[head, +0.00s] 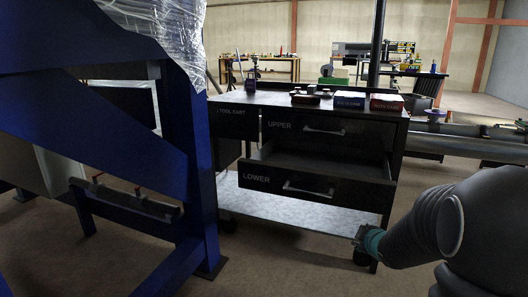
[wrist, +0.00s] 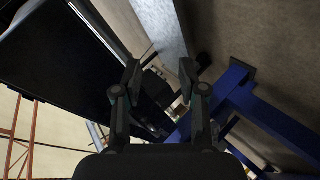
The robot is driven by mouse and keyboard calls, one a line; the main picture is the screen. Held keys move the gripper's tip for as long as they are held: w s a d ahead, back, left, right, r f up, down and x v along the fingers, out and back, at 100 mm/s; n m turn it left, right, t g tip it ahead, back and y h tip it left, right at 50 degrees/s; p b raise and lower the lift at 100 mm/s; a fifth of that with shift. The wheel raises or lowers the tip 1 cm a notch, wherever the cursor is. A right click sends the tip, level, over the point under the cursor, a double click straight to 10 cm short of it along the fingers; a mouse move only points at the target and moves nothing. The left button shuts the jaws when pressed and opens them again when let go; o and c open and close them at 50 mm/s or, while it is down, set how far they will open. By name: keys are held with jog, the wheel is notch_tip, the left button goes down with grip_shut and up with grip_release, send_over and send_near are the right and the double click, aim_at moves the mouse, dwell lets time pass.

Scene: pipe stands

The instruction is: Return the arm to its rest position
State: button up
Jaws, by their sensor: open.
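My arm enters the head view from the right, in front of the right end of a black tool cart (head: 390,150). Its teal wrist section is low, by the cart's bottom shelf. My gripper is mostly hidden behind the wrist there. In the wrist view my gripper (wrist: 160,78) has its two fingers apart with nothing between them. The cart's dark body fills the left of the wrist view. Whether the arm touches the cart cannot be told.
The cart's lower drawer (head: 318,188) is pulled out; its upper drawer (head: 305,128) looks shut. Small boxes stand on the cart top. A blue steel frame (head: 200,170) with plastic wrap stands at the left. A pipe (head: 470,145) lies behind at right. Floor shows in front of the cart.

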jog(key=s+a+r+m+g+h+p, duration=0.15)
jog(key=s+m+g, duration=0.3)
jog(key=s, duration=0.55)
jog(key=s+a+r+m+g+h+p, duration=0.1)
jog(key=s+a+r+m+g+p, duration=0.15)
jog(key=s+m, duration=0.55)
jog(key=s+a+r+y+p, duration=0.1)
jog(key=s+a+r+p, duration=0.1)
jog(key=s+a+r, duration=0.3)
jog(key=s+a+r+n+t+y+p, duration=0.1)
jog(key=s+a+r+y+p, duration=0.1)
jog(key=s+a+r, duration=0.3)
jog(key=s+r+p, duration=0.1)
jog(key=s+r, duration=0.3)
jog(key=shift+s+a, duration=0.3)
jog(key=shift+s, duration=0.05)
